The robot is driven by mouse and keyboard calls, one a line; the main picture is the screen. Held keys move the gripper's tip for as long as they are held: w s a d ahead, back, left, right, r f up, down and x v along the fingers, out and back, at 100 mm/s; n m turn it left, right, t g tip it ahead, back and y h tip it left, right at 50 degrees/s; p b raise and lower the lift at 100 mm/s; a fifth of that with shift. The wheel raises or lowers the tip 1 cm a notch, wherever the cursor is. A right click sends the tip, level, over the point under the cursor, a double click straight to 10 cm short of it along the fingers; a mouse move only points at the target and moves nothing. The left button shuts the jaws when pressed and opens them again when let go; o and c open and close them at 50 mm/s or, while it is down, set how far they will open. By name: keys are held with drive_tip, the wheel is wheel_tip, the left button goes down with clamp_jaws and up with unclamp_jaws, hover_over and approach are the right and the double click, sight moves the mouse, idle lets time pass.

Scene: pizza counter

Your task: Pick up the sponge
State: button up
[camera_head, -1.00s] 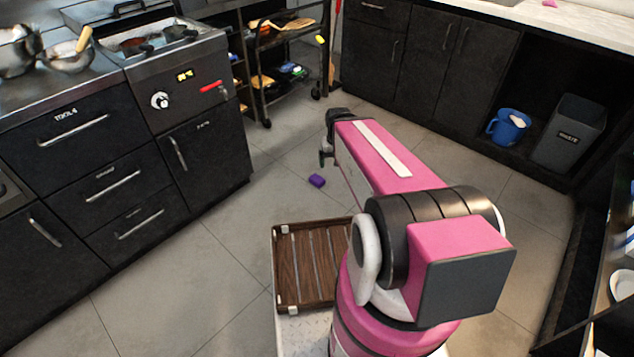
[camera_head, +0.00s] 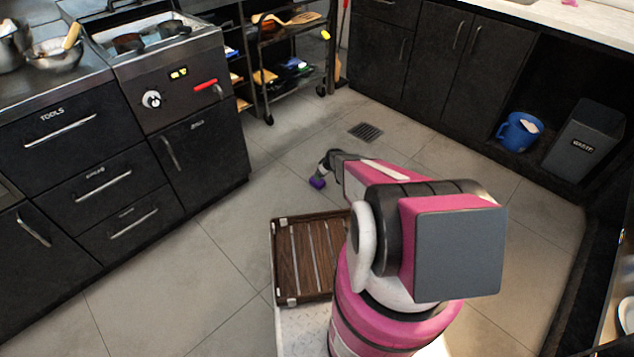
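A slatted wooden tray (camera_head: 274,262) is in front, left of my arm. Black cabinets (camera_head: 110,180) stand at the left. A rolling rack (camera_head: 262,75) stands at the back. A blue bucket (camera_head: 515,136) and a grey waste bin (camera_head: 584,140) are at the right.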

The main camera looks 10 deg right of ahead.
sight(321, 182)
drive_tip(key=x, duration=0.5)
drive_tip(key=shift+f, duration=0.1)
drive_tip(key=shift+w+x, duration=0.2)
drive_tip(key=shift+x, duration=2.45)
drive_tip(key=shift+a, duration=0.15)
drive_tip(key=c, duration=1)
